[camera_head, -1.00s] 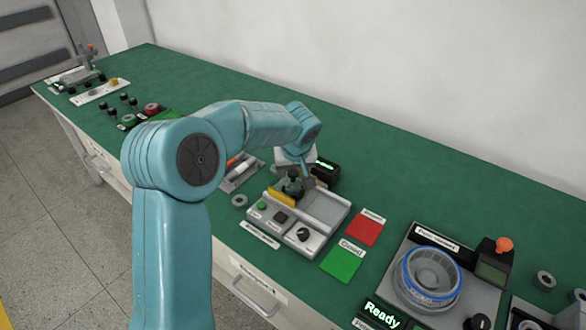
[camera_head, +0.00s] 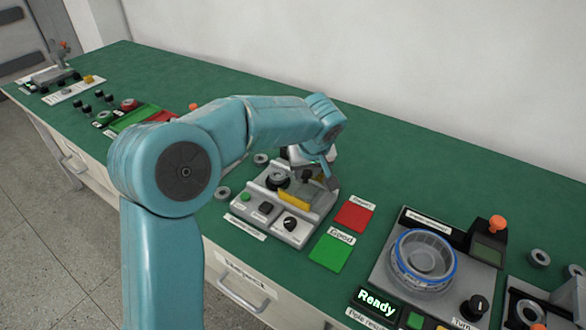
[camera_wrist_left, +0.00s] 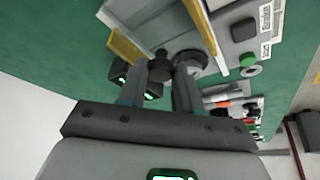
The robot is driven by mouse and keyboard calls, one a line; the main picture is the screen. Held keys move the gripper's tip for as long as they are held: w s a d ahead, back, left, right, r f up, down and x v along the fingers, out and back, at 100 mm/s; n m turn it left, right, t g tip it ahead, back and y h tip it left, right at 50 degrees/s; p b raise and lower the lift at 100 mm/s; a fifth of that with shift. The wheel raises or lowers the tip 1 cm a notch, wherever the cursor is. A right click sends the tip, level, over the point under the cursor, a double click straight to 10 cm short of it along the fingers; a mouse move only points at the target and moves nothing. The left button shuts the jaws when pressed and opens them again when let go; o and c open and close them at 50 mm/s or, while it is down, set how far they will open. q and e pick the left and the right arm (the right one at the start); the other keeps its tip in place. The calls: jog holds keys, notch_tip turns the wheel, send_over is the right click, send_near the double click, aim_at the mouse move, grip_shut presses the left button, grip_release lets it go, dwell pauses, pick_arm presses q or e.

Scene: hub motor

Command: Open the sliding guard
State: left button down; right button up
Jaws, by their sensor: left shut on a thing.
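The sliding guard (camera_head: 294,199) shows its yellow edge across the right part of the grey station on the bench. Its yellow strips (camera_wrist_left: 125,46) also show in the left wrist view. My left gripper (camera_head: 317,178) is over the right part of the station. In the left wrist view my left gripper (camera_wrist_left: 160,77) is shut on the guard's dark knob (camera_wrist_left: 160,65). A round dark-and-grey seat (camera_head: 277,178) shows uncovered to the left of the guard. Part of the guard is hidden behind my gripper. My right gripper is not in view.
The station (camera_head: 300,232) has a green button, a dark button and a black dial in front. Red (camera_head: 354,216) and green (camera_head: 332,250) pads lie to its right. A grey ring (camera_head: 222,193) lies to its left. A larger unit (camera_head: 385,262) stands further right.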

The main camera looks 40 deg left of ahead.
pick_arm(q)
jog(key=shift+r, duration=0.1)
jog(key=c, duration=0.8)
grip_release()
jog(key=p+v, duration=0.1)
jog(key=v, duration=1.5)
jog(key=shift+s+d+r, duration=0.1)
jog(key=shift+d+r, duration=0.1)
